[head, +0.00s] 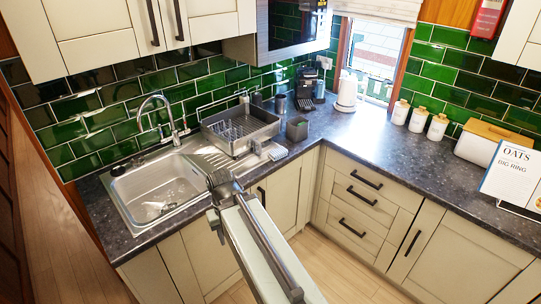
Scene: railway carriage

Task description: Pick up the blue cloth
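I cannot make out a blue cloth anywhere in the head view. My arm reaches up from the bottom middle, and its dark grey far end (219,181) is in front of the counter edge, just right of the sink. I cannot make out separate fingertips there, nor whether my gripper is open or shut. The arm hides part of the cabinet fronts and the counter edge behind it.
A steel sink (158,201) with a tap is at the left, with a dish rack (241,133) beside it. A grey pot (297,128), a white kettle (347,92), several canisters (418,119), a bread bin (486,145) and an oats book (515,172) stand on the counter.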

